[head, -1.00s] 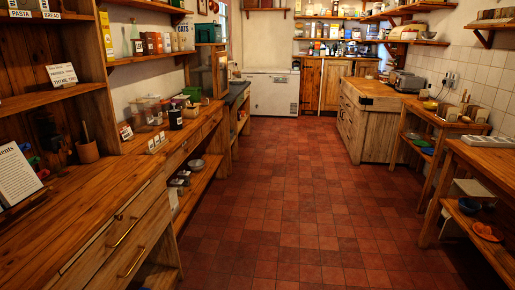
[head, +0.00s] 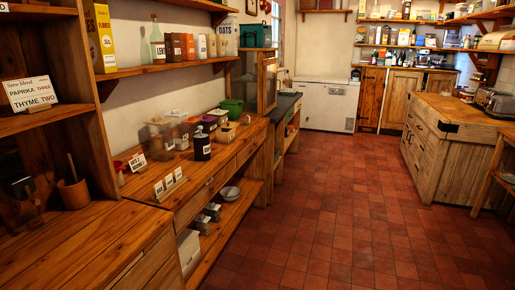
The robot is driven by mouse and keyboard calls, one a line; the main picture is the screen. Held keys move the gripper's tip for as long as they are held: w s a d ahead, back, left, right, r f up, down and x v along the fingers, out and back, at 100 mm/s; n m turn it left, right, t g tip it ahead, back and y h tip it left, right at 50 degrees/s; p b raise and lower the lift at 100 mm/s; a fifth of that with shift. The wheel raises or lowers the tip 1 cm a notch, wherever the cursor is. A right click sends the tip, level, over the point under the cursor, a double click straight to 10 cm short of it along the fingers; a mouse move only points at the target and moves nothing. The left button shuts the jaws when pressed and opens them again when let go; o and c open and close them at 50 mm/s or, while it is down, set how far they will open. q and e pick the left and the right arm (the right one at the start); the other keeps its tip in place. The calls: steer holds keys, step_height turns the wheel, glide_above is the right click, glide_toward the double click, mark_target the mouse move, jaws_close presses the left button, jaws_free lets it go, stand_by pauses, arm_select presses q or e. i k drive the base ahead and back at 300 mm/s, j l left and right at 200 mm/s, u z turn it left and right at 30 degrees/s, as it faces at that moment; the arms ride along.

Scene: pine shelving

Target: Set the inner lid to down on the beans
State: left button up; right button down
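I cannot pick out the beans or the inner lid for certain at this distance. Several lidded clear containers (head: 157,138) with dark or brown contents stand on the left wooden counter (head: 140,188). A dark canister (head: 202,147) with a white label stands in front of them. More small jars (head: 213,211) sit on the low shelf under the counter; their contents are too small to tell. Neither of my grippers is in view.
A green bowl (head: 231,108) and a cream box (head: 225,134) stand farther along the counter. Small label cards (head: 168,185) stand near its front edge. The red tiled floor (head: 335,200) is clear between the counter and the butcher's block (head: 460,106) at right.

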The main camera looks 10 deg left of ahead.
mark_target(201, 135)
steer(key=i+u, duration=0.15)
steer(key=i, duration=0.35)
steer(key=i+l+u, duration=0.1)
steer(key=i, duration=0.35)
steer(key=i+l+u, duration=0.15)
steer(key=i, duration=0.35)
